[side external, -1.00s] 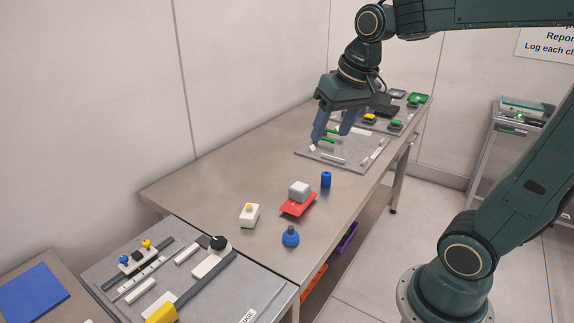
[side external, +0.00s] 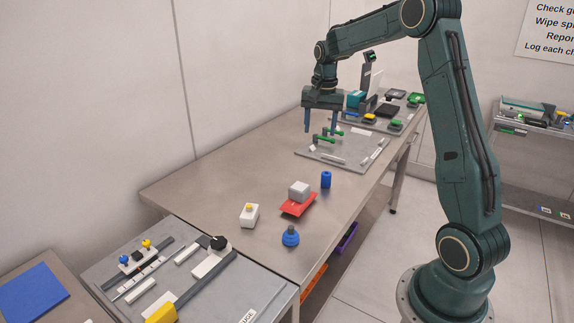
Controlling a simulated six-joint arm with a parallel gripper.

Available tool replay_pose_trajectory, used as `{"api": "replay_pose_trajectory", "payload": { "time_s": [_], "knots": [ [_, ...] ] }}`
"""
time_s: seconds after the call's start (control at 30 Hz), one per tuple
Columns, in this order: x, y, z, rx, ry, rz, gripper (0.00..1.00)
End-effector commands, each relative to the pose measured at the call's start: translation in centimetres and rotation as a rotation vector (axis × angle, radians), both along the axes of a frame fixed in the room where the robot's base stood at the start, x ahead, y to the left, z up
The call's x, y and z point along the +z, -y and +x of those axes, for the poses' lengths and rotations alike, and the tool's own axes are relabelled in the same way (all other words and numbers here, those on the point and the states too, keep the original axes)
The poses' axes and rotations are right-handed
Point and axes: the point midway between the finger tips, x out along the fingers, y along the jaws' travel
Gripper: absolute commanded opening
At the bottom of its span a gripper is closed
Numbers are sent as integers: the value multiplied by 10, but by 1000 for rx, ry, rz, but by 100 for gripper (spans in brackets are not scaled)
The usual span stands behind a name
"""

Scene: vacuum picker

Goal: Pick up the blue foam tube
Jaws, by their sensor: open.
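The blue foam tube (side external: 326,180) stands upright on the steel table, near its right edge. My gripper (side external: 321,128) is open and points down, with its two blue fingers apart and nothing between them. It hangs above the grey plate at the far part of the table, behind the tube and apart from it. The tube is fully in view.
A red tray (side external: 291,211) with a grey block (side external: 299,190) lies in front of the tube. The grey plate (side external: 315,158) holds green-handled parts. The left tabletop is clear.

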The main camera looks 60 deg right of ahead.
Motion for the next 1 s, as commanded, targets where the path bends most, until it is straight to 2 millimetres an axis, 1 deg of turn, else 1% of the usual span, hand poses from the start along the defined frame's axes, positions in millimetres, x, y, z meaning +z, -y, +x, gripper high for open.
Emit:
{"api": "replay_pose_trajectory", "payload": {
  "time_s": [0.03,0.1,0.2,0.3,0.37,0.5,0.67,0.77,0.87,1.0],
  "knots": [
    [-12,14,2,-40,-14,10,55],
    [-25,30,4,-88,-25,20,55],
    [-42,49,5,-147,-41,34,55],
    [-55,62,5,-188,-53,43,55],
    [-60,67,5,-206,-58,46,55],
    [-65,73,5,-224,-61,50,55],
    [-66,73,5,-225,-62,49,55],
    [-70,73,5,-224,-62,50,55],
    [-78,72,4,-224,-64,51,55],
    [-95,72,4,-223,-64,52,55]
  ]
}}
